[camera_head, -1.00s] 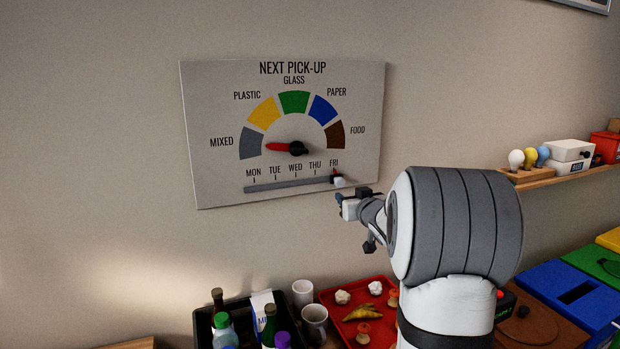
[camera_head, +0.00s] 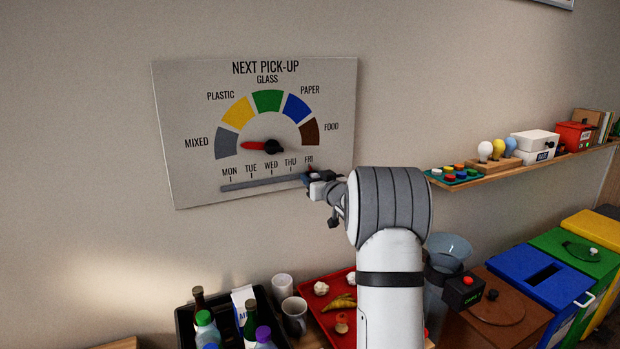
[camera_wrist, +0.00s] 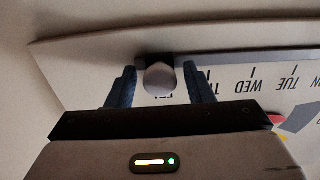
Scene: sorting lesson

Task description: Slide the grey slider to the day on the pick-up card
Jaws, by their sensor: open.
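The white NEXT PICK-UP board (camera_head: 335,80) hangs on the wall, with a grey slot (camera_head: 255,182) under the labels MON to FRI. The slider's light grey round knob (camera_wrist: 160,79) is at the FRI end; in the head view my gripper mostly hides it. My gripper (camera_head: 311,177) is open at the board's lower right. In the wrist view, where the board is upside down, its blue fingers (camera_wrist: 160,72) stand one on each side of the knob, with gaps visible. I cannot make out a separate pick-up card.
The dial's red pointer (camera_head: 252,146) points left towards MIXED. Below are a black crate (camera_head: 186,322) of bottles, mugs (camera_head: 294,314) and a red tray (camera_head: 335,325). A wooden shelf (camera_head: 500,176) and sorting bins (camera_head: 555,285) are at the right. The slot left of my gripper is clear.

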